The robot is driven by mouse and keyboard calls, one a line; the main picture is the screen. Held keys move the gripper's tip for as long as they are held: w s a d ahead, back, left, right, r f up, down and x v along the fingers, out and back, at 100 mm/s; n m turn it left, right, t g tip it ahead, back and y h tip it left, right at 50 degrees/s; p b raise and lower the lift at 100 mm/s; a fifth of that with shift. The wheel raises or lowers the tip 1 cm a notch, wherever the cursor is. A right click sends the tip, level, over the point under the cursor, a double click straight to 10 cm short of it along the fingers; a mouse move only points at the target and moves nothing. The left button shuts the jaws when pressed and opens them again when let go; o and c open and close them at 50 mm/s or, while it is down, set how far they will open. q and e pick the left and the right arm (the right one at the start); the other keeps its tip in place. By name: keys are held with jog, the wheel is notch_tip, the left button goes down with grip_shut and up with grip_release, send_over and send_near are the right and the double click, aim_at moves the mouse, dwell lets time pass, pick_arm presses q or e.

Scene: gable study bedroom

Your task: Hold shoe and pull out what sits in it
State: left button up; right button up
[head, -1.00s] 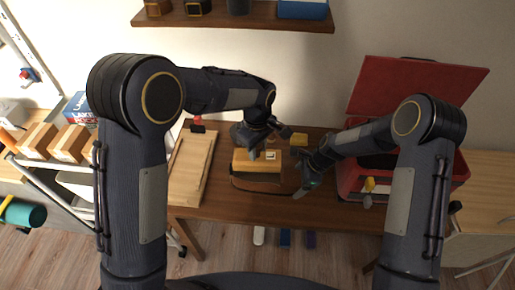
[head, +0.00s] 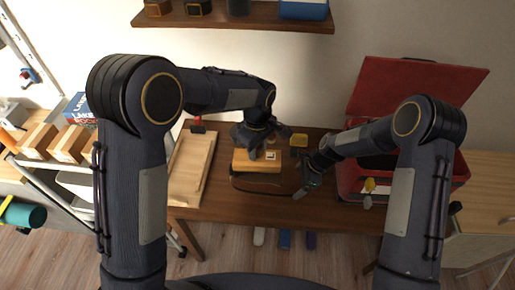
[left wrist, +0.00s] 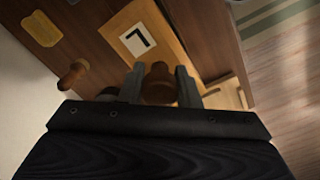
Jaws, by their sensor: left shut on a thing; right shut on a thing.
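A light wooden block (head: 257,164) with a white, black-marked label (head: 271,155) lies on the brown table. It also shows in the left wrist view (left wrist: 170,40). My left gripper (left wrist: 160,85) is over the block's left part, its fingers around a round brown wooden knob (left wrist: 157,72). In the head view that gripper (head: 256,148) hides the knob. How the knob joins the block cannot be seen. I see no clear shoe.
A yellow plate (head: 299,140) lies behind and right of the block. A second brown knob (left wrist: 73,73) stands near it. A pale wooden board (head: 190,168) lies at the left. An open red box (head: 415,88) stands at the right. A shelf (head: 240,20) hangs above.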

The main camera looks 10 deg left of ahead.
jog(key=o, duration=1.2)
jog(key=shift+o, duration=0.2)
jog(key=v, duration=1.2)
jog(key=shift+s, duration=0.1)
